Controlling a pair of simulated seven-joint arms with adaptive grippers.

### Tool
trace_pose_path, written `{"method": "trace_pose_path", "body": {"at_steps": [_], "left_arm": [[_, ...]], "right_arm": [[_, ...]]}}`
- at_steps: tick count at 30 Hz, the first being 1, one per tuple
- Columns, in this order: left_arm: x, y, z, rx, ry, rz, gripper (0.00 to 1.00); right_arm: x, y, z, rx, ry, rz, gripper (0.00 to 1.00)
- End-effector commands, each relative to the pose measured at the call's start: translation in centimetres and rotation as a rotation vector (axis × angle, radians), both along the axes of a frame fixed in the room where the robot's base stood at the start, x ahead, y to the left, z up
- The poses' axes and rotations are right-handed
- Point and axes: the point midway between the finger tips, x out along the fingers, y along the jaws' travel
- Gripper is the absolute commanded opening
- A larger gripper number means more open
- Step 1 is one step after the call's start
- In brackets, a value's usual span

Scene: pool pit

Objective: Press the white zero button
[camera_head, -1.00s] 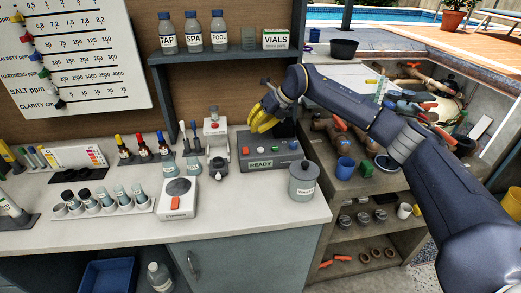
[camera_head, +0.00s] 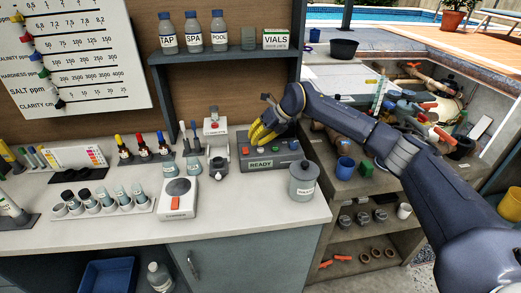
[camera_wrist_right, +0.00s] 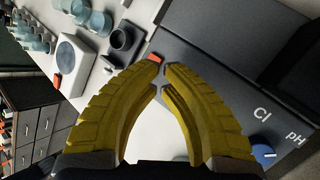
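A dark grey meter box (camera_head: 246,163) with a READY display stands on the counter; its panel (camera_wrist_right: 225,85) fills the right of the wrist view. A red button (camera_head: 245,150) sits at the panel's left and shows by the fingertips in the wrist view (camera_wrist_right: 155,58). A blue knob (camera_head: 294,145) is at its right. I cannot make out the white zero button; the gripper may cover it. My right gripper (camera_head: 257,138) has yellow fingers, tips almost together and empty, just above the panel. It also shows in the wrist view (camera_wrist_right: 162,70). My left gripper is not in view.
A lidded grey jar (camera_head: 303,181) stands in front of the meter's right end. A small white instrument (camera_head: 216,128) is left of the meter, and a scale (camera_head: 178,197) is nearer the counter's front. A shelf (camera_head: 220,55) with bottles hangs above.

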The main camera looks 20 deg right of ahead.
Motion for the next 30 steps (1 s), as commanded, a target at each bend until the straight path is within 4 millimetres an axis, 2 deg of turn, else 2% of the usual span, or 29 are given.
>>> {"method": "trace_pose_path", "body": {"at_steps": [1, 2, 3, 4, 30], "left_arm": [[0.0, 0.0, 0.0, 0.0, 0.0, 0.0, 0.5], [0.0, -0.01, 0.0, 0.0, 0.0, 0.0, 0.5], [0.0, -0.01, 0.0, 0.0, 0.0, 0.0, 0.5], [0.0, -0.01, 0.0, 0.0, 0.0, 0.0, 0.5], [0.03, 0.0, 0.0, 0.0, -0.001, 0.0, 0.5]], "right_arm": [[0.0, 0.01, 0.0, 0.0, 0.0, 0.0, 0.0], [0.0, 0.01, 0.0, 0.0, 0.0, 0.0, 0.05], [0.0, 0.01, 0.0, 0.0, 0.0, 0.0, 0.0], [0.0, 0.01, 0.0, 0.0, 0.0, 0.0, 0.0], [0.0, 0.01, 0.02, 0.0, 0.0, 0.0, 0.0]]}}
